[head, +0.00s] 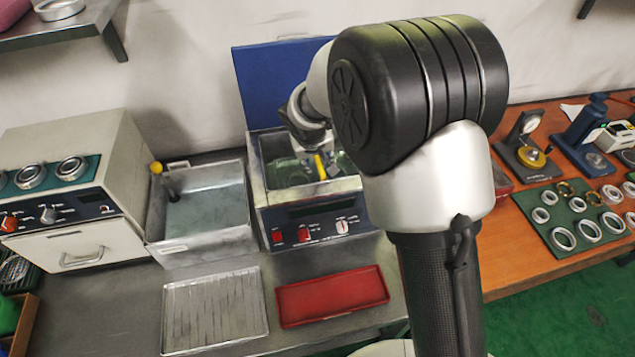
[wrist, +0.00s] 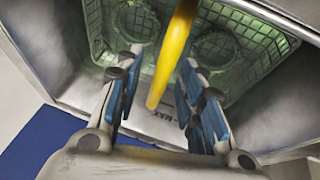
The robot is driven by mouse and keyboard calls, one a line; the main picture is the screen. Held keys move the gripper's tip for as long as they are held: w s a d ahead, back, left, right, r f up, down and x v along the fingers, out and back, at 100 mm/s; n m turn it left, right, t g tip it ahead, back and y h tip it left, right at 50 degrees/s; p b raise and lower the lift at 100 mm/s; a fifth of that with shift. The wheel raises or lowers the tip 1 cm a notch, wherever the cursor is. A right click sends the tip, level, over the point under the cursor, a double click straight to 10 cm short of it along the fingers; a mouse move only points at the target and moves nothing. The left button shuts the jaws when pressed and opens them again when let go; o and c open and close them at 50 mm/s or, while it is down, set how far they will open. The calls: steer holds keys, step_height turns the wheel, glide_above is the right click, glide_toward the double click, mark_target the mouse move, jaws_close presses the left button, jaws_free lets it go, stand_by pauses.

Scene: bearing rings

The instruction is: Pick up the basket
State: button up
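The basket (wrist: 262,38) is a greenish wire mesh basket inside the metal tank of the cleaning unit (head: 300,222), with ring shapes visible in it. It also shows in the head view (head: 284,174). Its yellow handle (wrist: 174,52) rises toward the wrist camera and passes between the fingers of my gripper (wrist: 162,66). The handle also shows in the head view (head: 320,166). My gripper is open, its blue-padded fingers on either side of the handle. A gap shows on the left; contact on the right cannot be told. My arm hides part of the tank.
A blue lid (head: 268,85) stands upright behind the unit. A metal basin (head: 204,246) stands to the left. A ribbed metal tray (head: 214,310) and a red tray (head: 332,296) lie in front. The tank walls closely surround the basket.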

steer(key=shift+w+f, duration=0.15)
steer(key=shift+f, duration=0.1)
steer(key=shift+r, duration=0.1)
jaws_close()
stand_by(0.8)
